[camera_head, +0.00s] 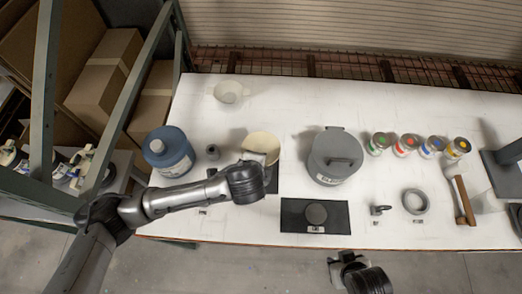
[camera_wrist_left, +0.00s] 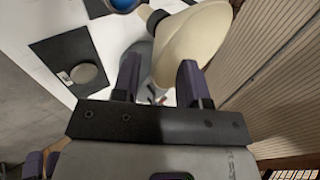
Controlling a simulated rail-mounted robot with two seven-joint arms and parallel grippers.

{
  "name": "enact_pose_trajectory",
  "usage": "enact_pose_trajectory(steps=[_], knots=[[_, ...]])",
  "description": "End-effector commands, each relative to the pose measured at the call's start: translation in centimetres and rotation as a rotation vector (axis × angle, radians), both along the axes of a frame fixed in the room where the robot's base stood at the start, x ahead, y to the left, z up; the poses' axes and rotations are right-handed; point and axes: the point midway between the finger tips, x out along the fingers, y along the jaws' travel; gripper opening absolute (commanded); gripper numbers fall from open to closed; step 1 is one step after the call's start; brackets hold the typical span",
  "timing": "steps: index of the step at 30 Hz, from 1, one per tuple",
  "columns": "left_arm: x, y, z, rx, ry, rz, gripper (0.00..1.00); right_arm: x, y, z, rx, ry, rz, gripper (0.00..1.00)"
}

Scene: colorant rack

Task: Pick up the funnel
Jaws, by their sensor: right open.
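The cream funnel (camera_head: 262,143) is on the white table, left of centre, partly hidden by my left gripper. In the left wrist view the funnel (camera_wrist_left: 198,42) shows as a wide cream cone just past my fingertips. My left gripper (camera_head: 265,160) is at the funnel's near side. In the left wrist view its two fingers (camera_wrist_left: 158,75) are apart, with part of the cone in line with the gap; I cannot tell whether they touch it. My right gripper (camera_head: 345,262) is open and empty in front of the table's near edge.
A blue jug (camera_head: 169,152) stands left and a grey lidded pot (camera_head: 334,157) right of the funnel. A black mat (camera_head: 338,222) carries a grey disc. Several colorant cans (camera_head: 404,145) stand further right. A cream bowl (camera_head: 229,93) sits behind. The back right tabletop is clear.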

Motion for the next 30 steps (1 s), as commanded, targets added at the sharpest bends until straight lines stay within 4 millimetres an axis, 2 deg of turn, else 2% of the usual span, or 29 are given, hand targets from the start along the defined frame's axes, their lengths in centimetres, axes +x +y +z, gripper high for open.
enact_pose_trajectory(steps=[6,15,27,30], knots=[[1.2,-0.3,-1.7,0.0,0.001,0.0,0.4,0.0,0.1,0.4,0.003,-0.001,-0.002,0.43],[1.3,-0.3,-1.9,-0.001,0.0,-0.001,0.4,0.0,0.1,0.4,0.003,-0.001,-0.001,0.43],[1.3,-0.3,-1.9,-0.001,0.0,-0.001,0.03,0.0,-0.2,0.3,-0.008,0.0,0.006,0.43],[1.3,-0.3,-1.9,-0.001,0.0,-0.001,0.0,0.0,-0.2,0.3,-0.008,0.0,0.006,0.43]])
